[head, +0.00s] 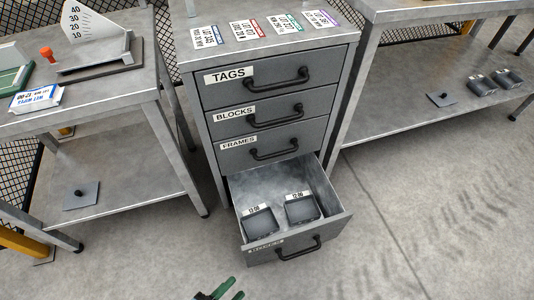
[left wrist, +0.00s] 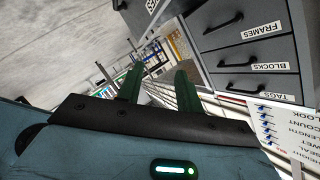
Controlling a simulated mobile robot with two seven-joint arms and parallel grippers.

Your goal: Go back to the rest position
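My left gripper (head: 236,288) shows at the bottom edge of the head view, in front of the open bottom drawer and apart from it. In the left wrist view its two green fingers (left wrist: 158,74) stand apart with nothing between them, so it is open and empty. My right gripper is in neither view.
The bottom drawer (head: 340,219) of the grey cabinet (head: 203,94) is pulled out and holds two dark labelled items. The TAGS, BLOCKS and FRAMES drawers are shut. Several tags lie on top. Workbenches stand left (head: 120,87) and right (head: 420,8). Floor (head: 400,230) is clear at front right.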

